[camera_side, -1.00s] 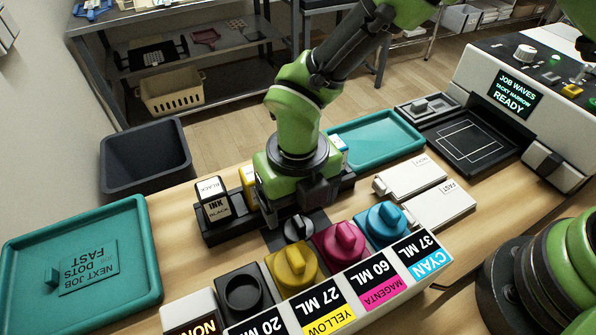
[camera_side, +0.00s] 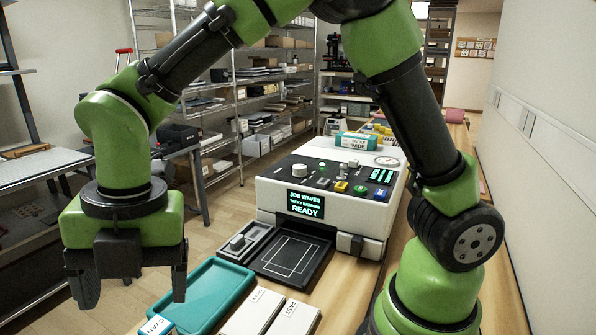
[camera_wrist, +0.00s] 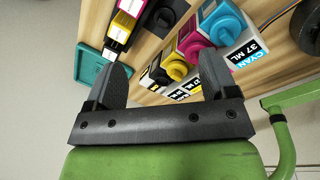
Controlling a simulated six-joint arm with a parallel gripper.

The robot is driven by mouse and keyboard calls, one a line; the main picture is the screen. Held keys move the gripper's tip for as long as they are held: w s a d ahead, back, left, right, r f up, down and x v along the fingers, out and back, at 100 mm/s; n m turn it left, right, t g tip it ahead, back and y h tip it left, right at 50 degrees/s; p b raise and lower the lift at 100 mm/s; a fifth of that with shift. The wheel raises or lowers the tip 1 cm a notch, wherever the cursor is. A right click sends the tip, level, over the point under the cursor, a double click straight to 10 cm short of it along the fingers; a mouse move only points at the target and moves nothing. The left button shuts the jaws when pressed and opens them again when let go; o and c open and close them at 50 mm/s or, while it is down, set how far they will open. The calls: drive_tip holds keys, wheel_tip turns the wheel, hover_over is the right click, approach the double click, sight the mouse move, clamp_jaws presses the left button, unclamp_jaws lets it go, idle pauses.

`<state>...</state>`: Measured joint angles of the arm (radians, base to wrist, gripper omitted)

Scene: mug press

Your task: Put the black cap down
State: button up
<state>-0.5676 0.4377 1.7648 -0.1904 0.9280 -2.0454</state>
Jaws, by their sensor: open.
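The black cap (camera_wrist: 165,16) appears in the wrist view as a small dark knob on a dark pad on the wooden table, apart from my gripper. It is outside the side view. My gripper (camera_wrist: 162,60) is open, with nothing between its fingers. In the side view my gripper (camera_side: 132,290) hangs high at the left, fingers down and spread. The tank row shows a cyan cap (camera_wrist: 224,24), a magenta cap (camera_wrist: 190,42) and a yellow cap (camera_wrist: 174,66). The black tank's opening (camera_wrist: 157,76) is dark and hard to make out.
Ink bottles (camera_wrist: 120,30) stand in a dark rack beside the tanks. A teal tray (camera_wrist: 90,65) lies beyond. The press (camera_side: 325,195) reads READY, with white cards (camera_side: 252,312) and another teal tray (camera_side: 205,296) before it.

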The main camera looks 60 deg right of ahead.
drive_tip(key=s+d+r+m+t, duration=0.3)
drive_tip(key=s+d+r+m, duration=0.2)
drive_tip(key=m, duration=1)
drive_tip(key=s+d+r+m+t, duration=0.3)
drive_tip(key=s+d+r+m, duration=0.2)
drive_tip(key=m, duration=1.1)
drive_tip(key=s+d, duration=0.3)
drive_tip(key=d, duration=0.2)
drive_tip(key=shift+s+d+y, duration=0.2)
drive_tip(key=shift+d+y, duration=0.15)
drive_tip(key=shift+y, duration=0.05)
